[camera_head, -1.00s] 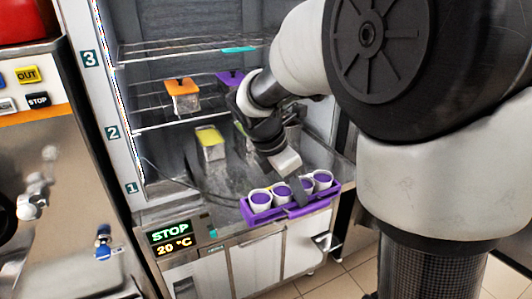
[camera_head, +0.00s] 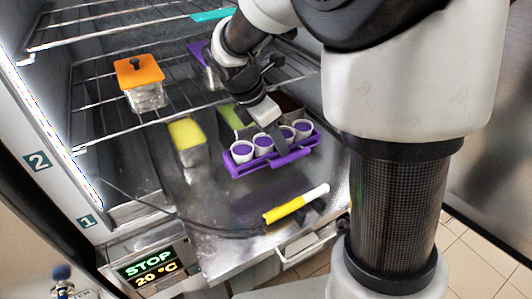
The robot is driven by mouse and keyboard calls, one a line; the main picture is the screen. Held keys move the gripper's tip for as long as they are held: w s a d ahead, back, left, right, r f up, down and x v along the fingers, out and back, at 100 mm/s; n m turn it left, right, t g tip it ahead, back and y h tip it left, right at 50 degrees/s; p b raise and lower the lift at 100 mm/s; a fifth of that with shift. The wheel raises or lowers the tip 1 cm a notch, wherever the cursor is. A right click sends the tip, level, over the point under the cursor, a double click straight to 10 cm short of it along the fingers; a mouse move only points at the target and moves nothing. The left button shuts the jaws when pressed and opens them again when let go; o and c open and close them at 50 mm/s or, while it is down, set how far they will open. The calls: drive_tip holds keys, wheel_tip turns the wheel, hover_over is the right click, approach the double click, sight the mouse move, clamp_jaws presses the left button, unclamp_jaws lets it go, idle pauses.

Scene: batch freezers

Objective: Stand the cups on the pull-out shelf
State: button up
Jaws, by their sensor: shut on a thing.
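My gripper (camera_head: 270,122) is shut on a purple carrier (camera_head: 272,161), with its pale fingers reaching down to the carrier's middle. Several white cups (camera_head: 242,152) with purple tops stand upright in a row in the carrier. The carrier is over the bare metal pull-out shelf (camera_head: 225,244), at the shelf's back part. I cannot tell whether its underside touches the metal. The gripper's wrist hides part of what is behind it.
A yellow-and-white stick (camera_head: 296,203) lies across the shelf's front right. A yellow-lidded metal tub (camera_head: 187,138) stands left of the carrier. An orange-lidded tub (camera_head: 139,79) is on a wire rack (camera_head: 118,121) above. The shelf's front left is clear.

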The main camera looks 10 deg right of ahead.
wheel_tip(320, 180, down, 8)
drive_tip(key=shift+b, duration=0.45)
drive_tip(key=shift+f, duration=0.1)
drive_tip(key=o, duration=1.3)
